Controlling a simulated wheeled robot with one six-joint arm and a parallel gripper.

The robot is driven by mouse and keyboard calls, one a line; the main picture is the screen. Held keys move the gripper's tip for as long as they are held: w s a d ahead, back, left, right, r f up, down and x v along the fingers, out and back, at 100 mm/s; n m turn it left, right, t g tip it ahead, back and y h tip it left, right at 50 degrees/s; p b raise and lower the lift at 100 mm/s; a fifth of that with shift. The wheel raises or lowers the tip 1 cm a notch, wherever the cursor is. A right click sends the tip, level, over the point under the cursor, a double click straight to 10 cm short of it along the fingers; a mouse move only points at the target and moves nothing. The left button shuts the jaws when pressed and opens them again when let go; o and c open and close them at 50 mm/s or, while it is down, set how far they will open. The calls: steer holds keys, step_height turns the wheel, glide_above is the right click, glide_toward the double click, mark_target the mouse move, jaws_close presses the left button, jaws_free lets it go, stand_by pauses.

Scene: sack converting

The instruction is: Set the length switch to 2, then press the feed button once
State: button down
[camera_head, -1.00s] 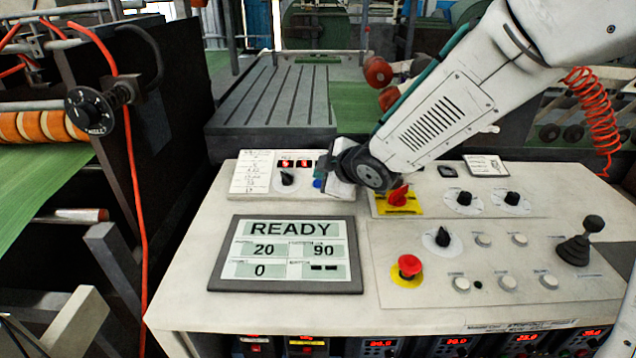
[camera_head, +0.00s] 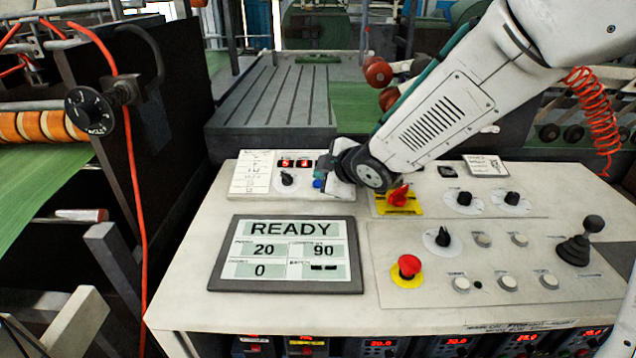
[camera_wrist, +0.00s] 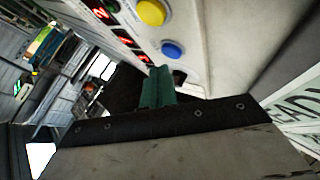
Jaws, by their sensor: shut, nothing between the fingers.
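A black rotary switch (camera_head: 287,178) stands on the white panel at the back left, under two small red digit displays (camera_head: 295,163). Its pointer is toward the upper left; its markings are too small to read, so I cannot confirm that it is the length switch. A blue button (camera_head: 318,183) is just right of it and also shows in the wrist view (camera_wrist: 172,50), near a yellow button (camera_wrist: 152,12). Which button is feed is not legible. My gripper (camera_wrist: 158,88) has its teal fingers together, empty, close to the blue button. In the head view my wrist hides part of the panel there.
The screen (camera_head: 285,254) reads READY, 20, 90, 0 and dashes. A red rotary handle (camera_head: 398,195) on a yellow plate is right of my wrist. A red mushroom button (camera_head: 409,266), several white buttons and a joystick (camera_head: 580,242) are on the right.

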mark_target(322, 195)
stand_by(0.3)
steer(key=shift+w+f, duration=0.1)
steer(key=shift+f, duration=0.3)
steer(key=shift+w+f, duration=0.1)
steer(key=shift+f, duration=0.3)
stand_by(0.6)
stand_by(0.3)
steer(key=shift+s+r, duration=0.2)
steer(key=shift+r, duration=0.7)
steer(key=r, duration=0.2)
steer(key=s+r, duration=0.1)
steer(key=r, duration=0.1)
steer(key=shift+r, duration=0.35)
stand_by(1.3)
